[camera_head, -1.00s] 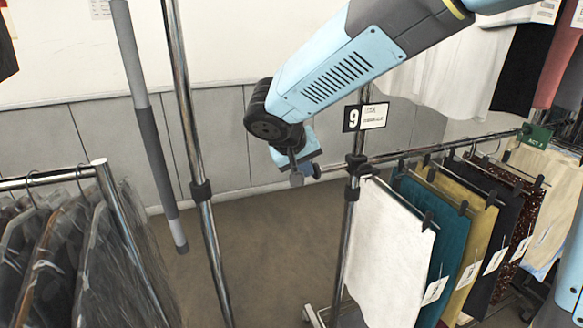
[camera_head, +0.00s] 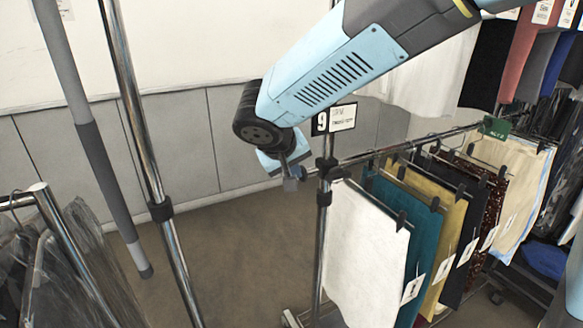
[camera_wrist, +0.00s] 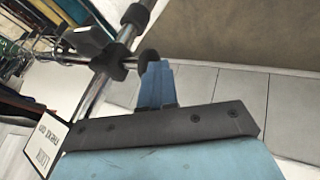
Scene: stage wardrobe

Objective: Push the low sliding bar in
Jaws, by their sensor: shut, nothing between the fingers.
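The low sliding bar (camera_head: 385,152) is a thin metal rail with several clipped garments hanging from it. It runs through a dark clamp (camera_head: 327,169) on an upright post, and a short stub with a dark end sticks out to the left. My gripper (camera_head: 291,184) is shut and empty at that stub's end. In the wrist view its blue fingers (camera_wrist: 156,82) are right beside the bar's dark round end cap (camera_wrist: 148,60), seemingly touching it. The clamp (camera_wrist: 104,60) is just beyond the cap.
A number 9 sign (camera_head: 334,119) is on the post above the clamp. White trousers (camera_head: 358,255) hang nearest the post. A chrome upright (camera_head: 148,150) and another rack with dark clothes (camera_head: 70,265) stand left. Open floor (camera_head: 235,245) lies between.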

